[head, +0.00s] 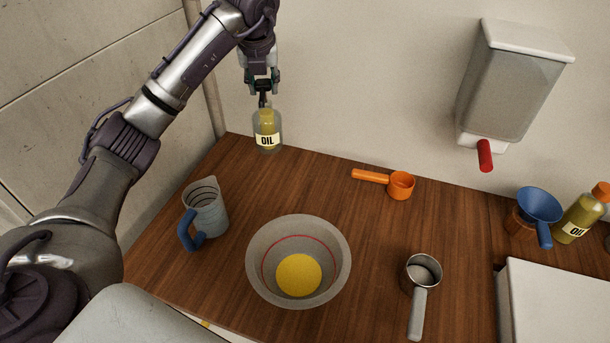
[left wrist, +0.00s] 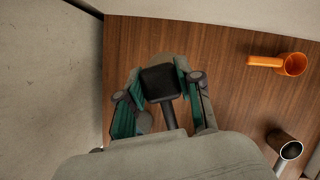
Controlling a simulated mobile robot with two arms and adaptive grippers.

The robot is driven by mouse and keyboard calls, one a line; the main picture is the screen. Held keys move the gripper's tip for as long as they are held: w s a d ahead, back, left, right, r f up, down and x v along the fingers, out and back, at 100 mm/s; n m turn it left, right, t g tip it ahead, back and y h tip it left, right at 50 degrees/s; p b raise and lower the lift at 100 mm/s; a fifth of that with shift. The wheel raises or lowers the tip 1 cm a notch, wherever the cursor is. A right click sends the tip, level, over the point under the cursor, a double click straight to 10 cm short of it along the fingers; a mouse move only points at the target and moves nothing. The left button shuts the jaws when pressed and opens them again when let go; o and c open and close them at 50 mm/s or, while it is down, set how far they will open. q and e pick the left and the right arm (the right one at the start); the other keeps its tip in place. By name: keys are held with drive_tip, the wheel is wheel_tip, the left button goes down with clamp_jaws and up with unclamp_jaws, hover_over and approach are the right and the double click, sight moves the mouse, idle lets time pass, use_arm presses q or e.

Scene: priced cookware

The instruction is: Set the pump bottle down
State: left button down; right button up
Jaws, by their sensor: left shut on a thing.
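The pump bottle (head: 267,128) is clear with yellow-green liquid, a white label reading OIL and a black pump top. It is upright at the back left of the wooden counter (head: 335,200). My left gripper (head: 263,88) is above it, shut on the black pump top. In the left wrist view the black pump head (left wrist: 160,83) sits between the fingers. I cannot tell whether the bottle's base touches the counter. My right gripper is in neither view.
A jug with blue handle (head: 206,212), a grey bowl (head: 258,285) with yellow contents, an orange scoop (head: 401,186) and a metal cup (head: 421,272) stand on the counter. A dispenser (head: 512,85) hangs on the wall.

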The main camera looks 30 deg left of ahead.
use_arm(q)
drive_tip(key=shift+s+a+f, duration=0.1)
drive_tip(key=shift+a, duration=0.1)
drive_tip(key=s+a+f+p, duration=0.2)
drive_tip(key=s+a+f, duration=0.2)
drive_tip(key=a+f, duration=0.6)
drive_tip(key=shift+a+f, duration=0.15)
drive_tip(key=shift+f, duration=0.15)
drive_tip(key=shift+f, duration=0.1)
drive_tip(key=c, duration=0.8)
unclamp_jaws()
drive_tip(key=shift+s, duration=0.1)
drive_tip(key=shift+o, duration=0.2)
